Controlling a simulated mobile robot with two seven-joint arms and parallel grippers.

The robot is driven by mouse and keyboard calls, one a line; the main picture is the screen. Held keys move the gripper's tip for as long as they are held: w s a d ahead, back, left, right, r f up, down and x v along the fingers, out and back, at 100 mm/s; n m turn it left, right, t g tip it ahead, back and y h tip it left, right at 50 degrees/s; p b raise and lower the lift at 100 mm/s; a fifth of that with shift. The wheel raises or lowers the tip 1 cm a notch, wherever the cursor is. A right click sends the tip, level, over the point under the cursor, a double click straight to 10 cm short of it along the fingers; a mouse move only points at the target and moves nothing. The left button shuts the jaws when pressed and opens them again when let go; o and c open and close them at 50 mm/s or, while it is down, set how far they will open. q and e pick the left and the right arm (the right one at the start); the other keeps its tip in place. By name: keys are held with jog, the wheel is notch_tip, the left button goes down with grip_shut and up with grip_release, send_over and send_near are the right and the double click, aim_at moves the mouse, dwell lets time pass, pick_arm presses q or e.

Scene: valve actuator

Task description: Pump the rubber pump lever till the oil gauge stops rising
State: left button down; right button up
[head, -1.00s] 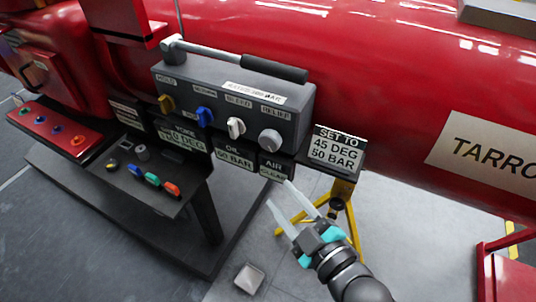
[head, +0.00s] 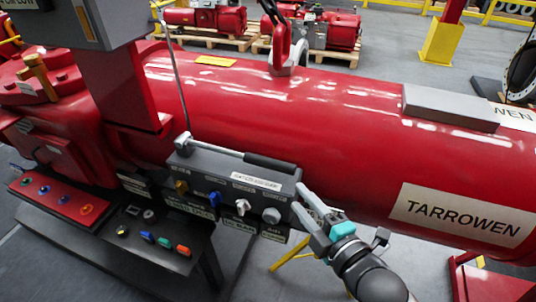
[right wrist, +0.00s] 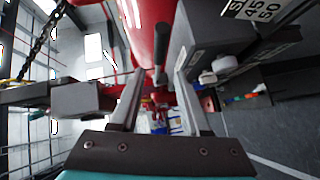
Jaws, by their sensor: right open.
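The pump lever has a black rubber grip (head: 270,162) on a metal rod (head: 215,150). It lies low along the top of the grey control box (head: 205,170), pivoting at the box's left end. My right gripper (head: 298,198) is open in the head view, just right of the box's end and below the grip's tip, apparently not holding anything. Its two fingers (right wrist: 158,80) stand apart in the right wrist view. The oil display (head: 239,225) hangs under the box; its reading is too small to make out. My left gripper is out of view.
A red cylinder (head: 340,125) marked TARROWEN runs behind the box. Coloured knobs (head: 213,198) line the box's front. A black shelf with coloured switches (head: 165,242) stands at lower left. A yellow stand (head: 290,258) is below my right gripper.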

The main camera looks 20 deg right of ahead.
aim_at(273, 167)
jog(key=x, duration=1.5)
jog(key=shift+w+f+b, duration=0.1)
jog(key=shift+b, duration=0.25)
grip_shut()
jog(key=shift+d, duration=0.1)
dwell(0.9)
